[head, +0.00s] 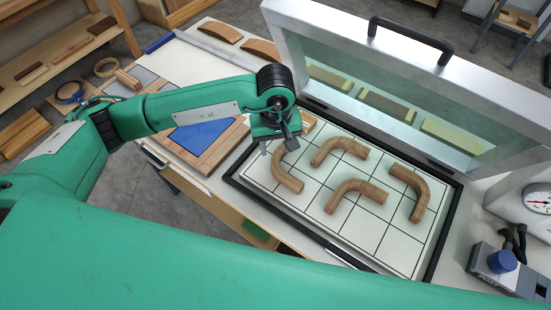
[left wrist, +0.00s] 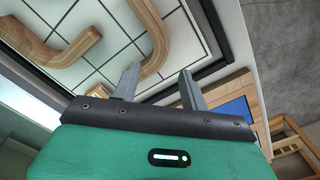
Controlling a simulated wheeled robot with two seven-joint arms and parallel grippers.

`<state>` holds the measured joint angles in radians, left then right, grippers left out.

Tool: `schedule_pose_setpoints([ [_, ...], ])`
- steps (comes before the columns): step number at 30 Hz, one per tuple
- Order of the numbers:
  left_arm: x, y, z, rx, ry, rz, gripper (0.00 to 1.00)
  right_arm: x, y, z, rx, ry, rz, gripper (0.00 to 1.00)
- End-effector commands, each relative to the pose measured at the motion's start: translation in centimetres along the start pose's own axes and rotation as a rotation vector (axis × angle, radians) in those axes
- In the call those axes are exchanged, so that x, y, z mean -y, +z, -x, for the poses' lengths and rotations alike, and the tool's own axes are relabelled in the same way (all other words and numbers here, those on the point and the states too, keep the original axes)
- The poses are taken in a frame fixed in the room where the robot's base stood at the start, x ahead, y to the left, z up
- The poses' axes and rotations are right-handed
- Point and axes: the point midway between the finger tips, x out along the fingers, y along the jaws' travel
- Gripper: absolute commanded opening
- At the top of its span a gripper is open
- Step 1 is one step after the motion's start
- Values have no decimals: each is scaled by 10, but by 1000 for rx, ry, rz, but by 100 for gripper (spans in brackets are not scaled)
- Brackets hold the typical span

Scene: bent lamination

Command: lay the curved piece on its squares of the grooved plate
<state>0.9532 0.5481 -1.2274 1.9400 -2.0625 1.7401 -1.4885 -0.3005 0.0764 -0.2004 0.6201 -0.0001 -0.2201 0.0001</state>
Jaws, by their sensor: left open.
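The grooved plate (head: 385,238) is white with dark lines forming squares, inside a black rim. Several brown curved wooden pieces lie on it: one at the left (head: 288,180), one at the back (head: 340,148), one in front (head: 352,190) and one at the right (head: 412,190). My left gripper (head: 279,148) is open just above the upper end of the left piece, hiding part of it. In the left wrist view, the open fingers (left wrist: 158,88) have a curved piece (left wrist: 158,35) just beyond them. I cannot tell whether they touch it. My right gripper is not in view.
A raised lid with a clear window and black handle (head: 410,40) stands along the plate's back. A dial gauge (head: 538,198) and a device with a blue knob (head: 502,262) are at the right. A blue panel in a wooden frame (head: 205,137) lies left.

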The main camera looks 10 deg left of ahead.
Motion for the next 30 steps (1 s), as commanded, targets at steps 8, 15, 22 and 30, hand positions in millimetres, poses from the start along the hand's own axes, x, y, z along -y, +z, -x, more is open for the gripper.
schedule_pose_setpoints([
  [8,0,0,34,-1,0,-1,44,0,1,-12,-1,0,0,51],
  [15,0,0,39,1,-1,0,44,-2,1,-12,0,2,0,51],
  [22,0,0,39,1,-1,0,44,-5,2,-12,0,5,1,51],
  [30,-9,13,35,47,46,8,44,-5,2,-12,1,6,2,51],
])
